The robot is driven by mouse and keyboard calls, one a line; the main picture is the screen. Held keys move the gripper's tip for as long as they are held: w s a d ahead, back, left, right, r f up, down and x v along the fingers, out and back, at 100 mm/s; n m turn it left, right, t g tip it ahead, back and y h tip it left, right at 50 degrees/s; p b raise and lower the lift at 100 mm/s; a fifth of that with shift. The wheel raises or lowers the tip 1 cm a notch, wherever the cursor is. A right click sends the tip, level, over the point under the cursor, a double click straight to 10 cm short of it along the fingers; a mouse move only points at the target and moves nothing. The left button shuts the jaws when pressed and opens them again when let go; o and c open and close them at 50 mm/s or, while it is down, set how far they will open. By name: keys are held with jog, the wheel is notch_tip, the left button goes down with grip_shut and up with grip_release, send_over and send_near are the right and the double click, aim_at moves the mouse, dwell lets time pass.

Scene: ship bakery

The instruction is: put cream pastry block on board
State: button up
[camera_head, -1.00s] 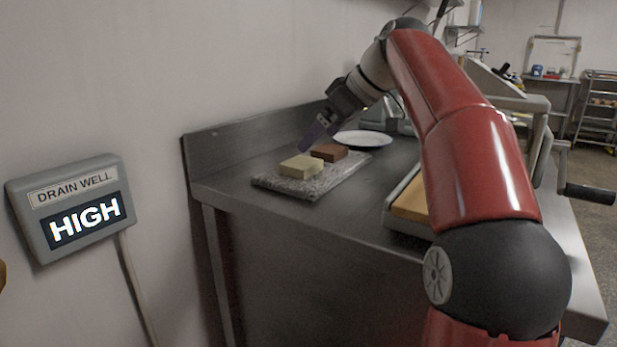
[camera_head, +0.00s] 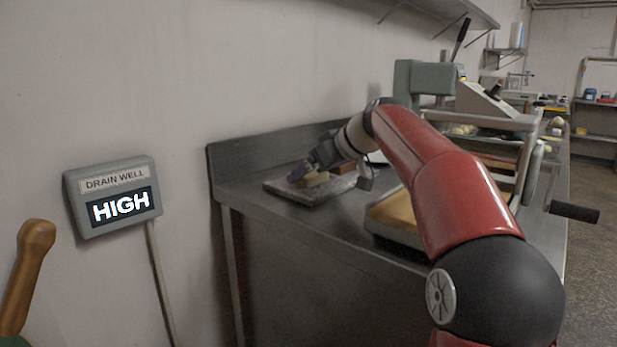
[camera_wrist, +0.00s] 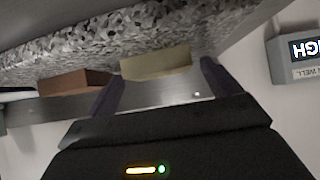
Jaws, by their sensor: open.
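The cream pastry block (camera_head: 316,180) rests on a grey speckled slab (camera_head: 290,193) on the steel counter. In the wrist view the cream block (camera_wrist: 155,65) shows between the tips of my open gripper (camera_wrist: 162,72), one finger to each side; I cannot tell whether either touches it. In the head view my gripper (camera_head: 302,173) is low over the slab at the block and partly hides it. A tan, wooden-looking board (camera_head: 396,212) with a pale rim lies on the counter to the right, partly behind my arm.
A brown block (camera_wrist: 75,82) sits beside the cream one on the slab. A white plate (camera_head: 377,157) is mostly hidden behind my arm. The counter's raised back edge (camera_head: 270,142) runs along the wall. A grey-green machine (camera_head: 425,80) stands farther back.

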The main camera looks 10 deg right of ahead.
jog(key=shift+w+a+f, duration=0.1)
jog(key=shift+w+f, duration=0.05)
jog(key=c, duration=1.2)
